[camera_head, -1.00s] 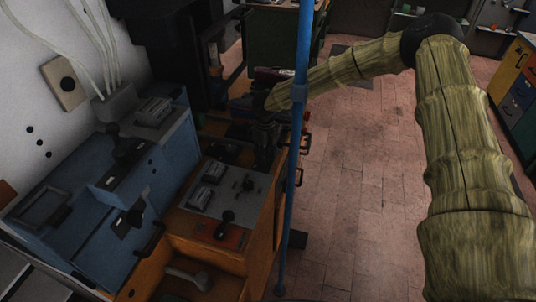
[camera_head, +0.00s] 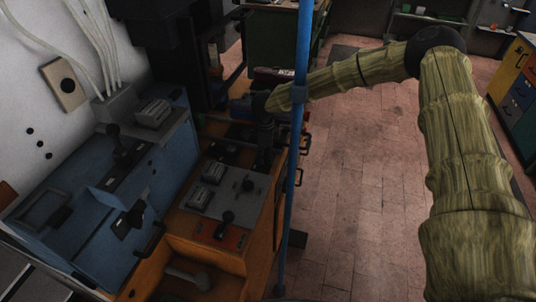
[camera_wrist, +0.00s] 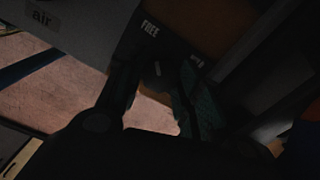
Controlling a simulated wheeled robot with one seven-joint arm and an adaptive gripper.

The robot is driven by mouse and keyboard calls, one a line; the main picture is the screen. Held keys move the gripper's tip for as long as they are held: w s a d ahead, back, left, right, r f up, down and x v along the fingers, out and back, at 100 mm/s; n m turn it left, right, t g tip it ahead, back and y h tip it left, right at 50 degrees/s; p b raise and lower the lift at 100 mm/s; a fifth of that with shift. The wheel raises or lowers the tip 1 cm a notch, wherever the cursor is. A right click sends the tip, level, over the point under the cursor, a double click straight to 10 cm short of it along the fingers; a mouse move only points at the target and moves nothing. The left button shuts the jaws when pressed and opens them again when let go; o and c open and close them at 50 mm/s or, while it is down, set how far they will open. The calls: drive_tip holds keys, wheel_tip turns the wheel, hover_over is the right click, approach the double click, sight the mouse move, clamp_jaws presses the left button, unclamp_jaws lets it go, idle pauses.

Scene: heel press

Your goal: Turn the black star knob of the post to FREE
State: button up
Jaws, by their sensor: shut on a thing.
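In the wrist view the dark fingers of my gripper (camera_wrist: 158,88) reach up to a dark plate with a white FREE label (camera_wrist: 150,29). A second, smaller label (camera_wrist: 197,60) to its right is too small to read surely. The black star knob (camera_wrist: 157,71) shows only as a dark shape with a small light mark between the fingers, below FREE; my gripper is shut on it. Its pointing direction cannot be told. In the head view my gripper (camera_head: 264,135) is a dark shape at the far end of the orange bench, and the knob is hidden there.
A blue upright pole (camera_head: 298,130) stands close beside my gripper. A grey control panel (camera_head: 232,192) with levers and a blue machine (camera_head: 105,205) lie to the left. Open brick floor (camera_head: 350,190) lies to the right. An "air" label (camera_wrist: 40,16) shows in the wrist view.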

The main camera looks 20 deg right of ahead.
sight(265, 157)
drive_tip(key=shift+s+f+n, duration=0.1)
drive_tip(key=shift+n, duration=0.2)
drive_tip(key=o, duration=1)
drive_tip(key=shift+a, duration=0.15)
drive_tip(key=shift+o, duration=0.2)
drive_tip(key=shift+r, duration=0.3)
wheel_tip(265, 157, up, 12)
drive_tip(key=shift+f, duration=0.2)
